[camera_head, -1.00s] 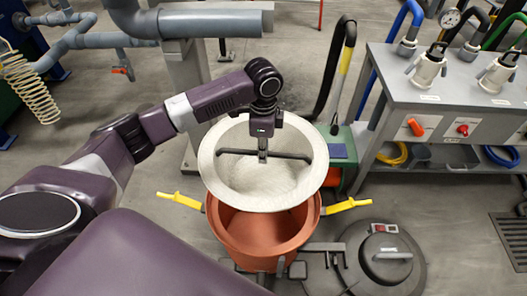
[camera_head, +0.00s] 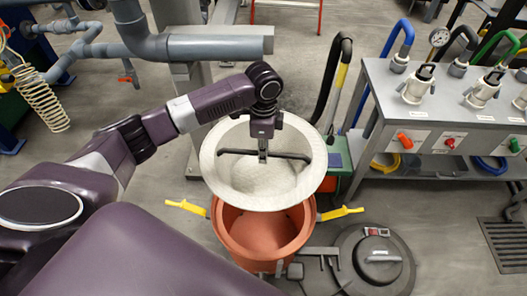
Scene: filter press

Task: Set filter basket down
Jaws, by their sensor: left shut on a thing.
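The filter basket (camera_head: 230,180) is a round pale basket with a wide rim and a dark crossbar handle. My left gripper (camera_head: 262,155) is shut on the middle of that handle and holds the basket up. The basket overlaps the far part of an open orange-brown vessel (camera_head: 265,232) in the head view; it appears to hang above it, and the height gap is hard to judge. The vessel has yellow handles on both sides. The basket hides the vessel's far rim. My right gripper does not show.
A dark round lid (camera_head: 378,262) with a handle lies right of the vessel. A grey bench (camera_head: 435,110) with valves and hose fittings stands at the right. Grey pipes (camera_head: 200,45) and a post are behind my left arm. A floor grate (camera_head: 505,243) is at the far right.

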